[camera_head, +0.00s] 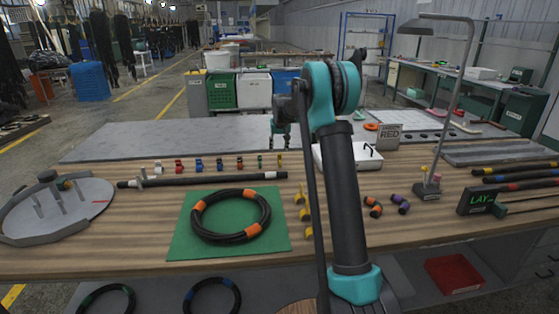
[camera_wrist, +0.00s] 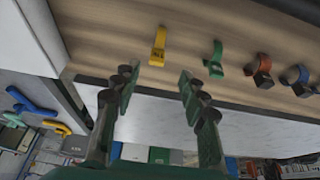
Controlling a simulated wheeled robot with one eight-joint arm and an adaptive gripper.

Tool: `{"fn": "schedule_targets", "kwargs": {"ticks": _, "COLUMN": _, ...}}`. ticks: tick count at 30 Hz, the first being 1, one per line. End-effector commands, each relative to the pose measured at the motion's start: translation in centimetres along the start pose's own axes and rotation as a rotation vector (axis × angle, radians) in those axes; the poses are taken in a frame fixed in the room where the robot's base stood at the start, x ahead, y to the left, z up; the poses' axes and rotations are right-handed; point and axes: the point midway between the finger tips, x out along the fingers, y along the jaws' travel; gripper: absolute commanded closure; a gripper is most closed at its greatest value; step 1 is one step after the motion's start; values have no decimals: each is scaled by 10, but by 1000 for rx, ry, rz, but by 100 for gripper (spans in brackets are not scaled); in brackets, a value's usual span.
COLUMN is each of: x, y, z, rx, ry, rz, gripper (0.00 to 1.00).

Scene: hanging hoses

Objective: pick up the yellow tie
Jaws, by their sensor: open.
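The yellow tie (camera_head: 279,160) stands at the right end of a row of small coloured ties on the wooden table. In the wrist view the yellow tie (camera_wrist: 158,46) is upright in the picture, beyond my fingertips and roughly in line with the gap between them. My gripper (camera_head: 281,132) is just behind and above it in the head view. In the wrist view my gripper (camera_wrist: 157,88) is open and nothing is between its fingers. The green tie (camera_wrist: 215,60) stands beside the yellow one, clear of my fingers.
A black hose coil (camera_head: 249,228) with orange ties lies on a green mat (camera_head: 186,245). Several yellow pieces (camera_head: 304,214) lie right of the mat. A long black hose (camera_head: 210,180) lies in front of the row. A white box (camera_head: 367,160) is right of my gripper.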

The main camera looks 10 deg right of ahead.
Motion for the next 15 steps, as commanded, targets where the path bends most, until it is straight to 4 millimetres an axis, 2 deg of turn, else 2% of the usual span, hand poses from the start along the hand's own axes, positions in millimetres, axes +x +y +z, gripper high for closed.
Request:
{"fn": "schedule_targets", "kwargs": {"ticks": 8, "x": 16, "y": 1, "z": 0, "rx": 0, "ry": 0, "rz": 0, "gripper": 57}}
{"fn": "schedule_targets", "kwargs": {"ticks": 15, "x": 47, "y": 5, "z": -1, "rx": 0, "ry": 0, "rz": 0, "gripper": 57}}
